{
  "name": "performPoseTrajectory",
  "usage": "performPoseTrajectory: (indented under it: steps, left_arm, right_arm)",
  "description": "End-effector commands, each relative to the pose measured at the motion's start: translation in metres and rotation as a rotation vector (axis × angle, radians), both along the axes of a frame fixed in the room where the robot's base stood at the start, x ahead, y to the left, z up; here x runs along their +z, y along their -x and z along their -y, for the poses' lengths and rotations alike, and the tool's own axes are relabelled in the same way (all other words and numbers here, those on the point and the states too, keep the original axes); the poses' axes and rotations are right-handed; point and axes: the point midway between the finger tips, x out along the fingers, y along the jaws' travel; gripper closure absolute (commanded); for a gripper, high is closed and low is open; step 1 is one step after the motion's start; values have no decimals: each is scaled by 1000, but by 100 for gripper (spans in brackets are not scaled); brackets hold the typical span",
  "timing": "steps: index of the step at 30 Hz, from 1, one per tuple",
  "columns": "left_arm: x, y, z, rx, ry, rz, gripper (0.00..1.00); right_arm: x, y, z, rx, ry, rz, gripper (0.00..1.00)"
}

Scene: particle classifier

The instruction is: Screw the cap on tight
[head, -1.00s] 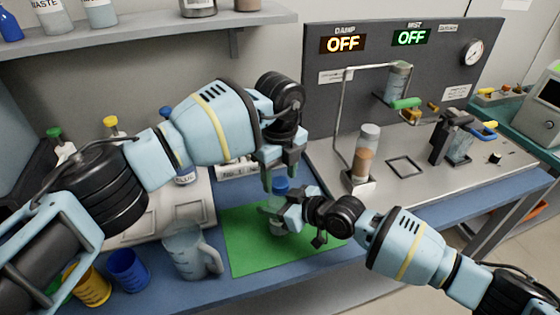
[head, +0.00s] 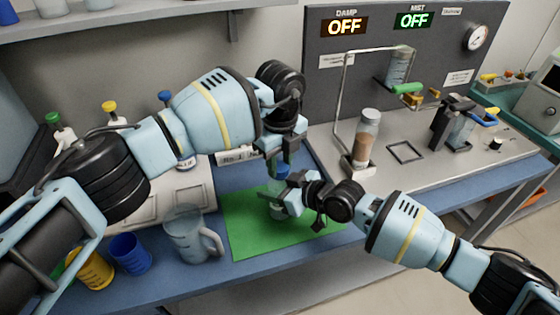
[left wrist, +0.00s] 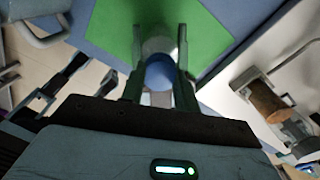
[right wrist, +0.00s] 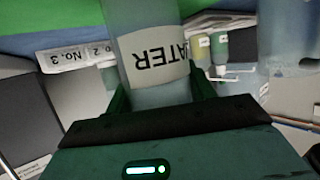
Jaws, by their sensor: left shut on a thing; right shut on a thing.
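A clear bottle (head: 278,207) with a label ending in "ATER" stands over the green mat (head: 245,235). Its label fills the middle of the right wrist view (right wrist: 155,58). My right gripper (head: 284,200) is shut around the bottle's body from the right. The blue cap (head: 282,171) is at the bottle's top, and it also shows in the left wrist view (left wrist: 159,74). My left gripper (head: 281,165) comes from above and is shut on the blue cap, with a finger on each side. Whether the cap is fully seated cannot be seen.
A clear jug (head: 187,240) stands left of the mat, with a blue cup (head: 130,255) and a yellow cup (head: 92,270) beyond it. A metal rig holds a vial of brown particles (head: 365,145) at right. The mat's front is clear.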

Motion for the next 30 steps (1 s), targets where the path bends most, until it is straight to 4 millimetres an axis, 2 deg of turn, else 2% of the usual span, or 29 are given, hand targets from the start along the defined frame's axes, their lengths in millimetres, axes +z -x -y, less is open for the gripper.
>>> performPoseTrajectory:
  steps: [7,17,25,26,30]
  left_arm:
    - [0,0,0,-15,0,0,97]
    - [0,0,0,-277,0,-2,98]
    - [0,0,0,-286,0,-2,98]
    - [0,0,0,-286,0,-2,69]
    - [0,0,0,-286,1,-1,51]
  right_arm:
    - [0,0,0,0,0,-1,100]
    - [0,0,0,0,0,-1,100]
    - [0,0,0,0,0,-1,100]
    - [0,0,0,0,0,-1,100]
    - [0,0,0,0,0,-1,100]
